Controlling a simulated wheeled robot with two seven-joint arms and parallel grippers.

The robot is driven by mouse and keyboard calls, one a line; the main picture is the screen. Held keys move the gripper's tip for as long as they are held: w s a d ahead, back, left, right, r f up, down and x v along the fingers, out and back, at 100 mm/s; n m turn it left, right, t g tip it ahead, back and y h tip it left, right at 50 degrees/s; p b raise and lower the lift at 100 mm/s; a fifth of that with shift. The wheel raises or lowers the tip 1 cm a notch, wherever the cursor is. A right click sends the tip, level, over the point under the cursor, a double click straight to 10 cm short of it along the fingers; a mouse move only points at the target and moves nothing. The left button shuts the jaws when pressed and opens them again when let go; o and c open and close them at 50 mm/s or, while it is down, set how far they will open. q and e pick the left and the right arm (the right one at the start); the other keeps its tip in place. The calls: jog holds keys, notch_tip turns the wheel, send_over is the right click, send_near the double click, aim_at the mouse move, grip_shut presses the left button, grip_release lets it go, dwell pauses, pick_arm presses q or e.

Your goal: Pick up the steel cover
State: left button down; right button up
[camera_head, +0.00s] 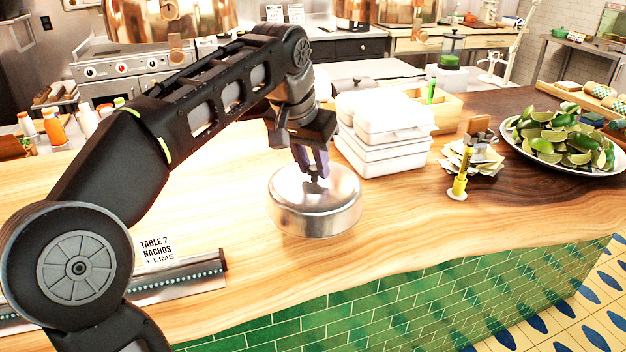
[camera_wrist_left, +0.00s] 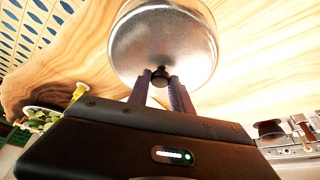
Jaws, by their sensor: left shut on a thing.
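The steel cover (camera_head: 314,205) is a round, shiny metal lid with a small dark knob on top, at the middle of the wooden counter. My left gripper (camera_head: 315,176) comes down from above and is shut on the knob. In the left wrist view the cover (camera_wrist_left: 163,45) fills the top middle, and the gripper's two fingers (camera_wrist_left: 160,85) sit on either side of the dark knob. The cover looks level. I cannot tell whether its rim touches the counter or is slightly above it. What is under it is hidden. My right gripper is not in view.
White stacked boxes (camera_head: 385,130) stand close behind the cover to the right. A yellow bottle-like tool (camera_head: 461,183) and a platter of limes (camera_head: 562,140) are further right. A ticket rail (camera_head: 180,284) lies at the front left. The counter (camera_head: 400,225) right of the cover is clear.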

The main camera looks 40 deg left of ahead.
pick_arm(q)
notch_tip(320, 180, up, 5)
jog(key=p, duration=0.2)
jog(key=shift+r+p, duration=0.2)
jog(key=shift+p, duration=0.2)
jog(key=shift+f, duration=0.1)
